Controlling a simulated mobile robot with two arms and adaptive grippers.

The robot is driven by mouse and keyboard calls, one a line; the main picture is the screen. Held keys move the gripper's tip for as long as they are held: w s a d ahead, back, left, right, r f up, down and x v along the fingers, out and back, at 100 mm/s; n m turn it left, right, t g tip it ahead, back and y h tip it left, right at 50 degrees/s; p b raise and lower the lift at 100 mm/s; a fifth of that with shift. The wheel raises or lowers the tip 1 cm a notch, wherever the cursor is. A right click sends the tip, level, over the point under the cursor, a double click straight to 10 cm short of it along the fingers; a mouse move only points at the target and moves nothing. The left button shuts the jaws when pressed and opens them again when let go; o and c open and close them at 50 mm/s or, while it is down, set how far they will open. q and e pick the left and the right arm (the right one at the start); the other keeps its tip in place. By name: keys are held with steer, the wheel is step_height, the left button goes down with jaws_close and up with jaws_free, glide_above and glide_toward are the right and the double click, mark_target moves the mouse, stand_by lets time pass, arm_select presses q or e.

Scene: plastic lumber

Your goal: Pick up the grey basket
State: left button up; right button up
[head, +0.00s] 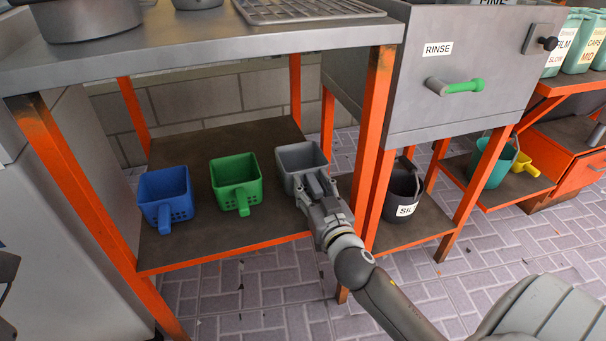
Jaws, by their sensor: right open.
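The grey basket (298,158) stands upright on the lower shelf of the orange-legged table, at the right of a row of baskets. My right gripper (316,187) is open at the near side of the grey basket, around or just above its handle. The gripper hides most of the handle, so I cannot tell whether the fingers touch it. My left gripper is not clearly in view; only a dark piece cut off by the left edge shows.
A green basket (236,181) and a blue basket (164,193) stand left of the grey one. An orange table leg (374,145) rises close to the right of my gripper. The steel tabletop (190,45) is above. A black bucket (402,190) stands on the neighbouring shelf.

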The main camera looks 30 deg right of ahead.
steer(key=shift+c, duration=0.3)
jaws_close()
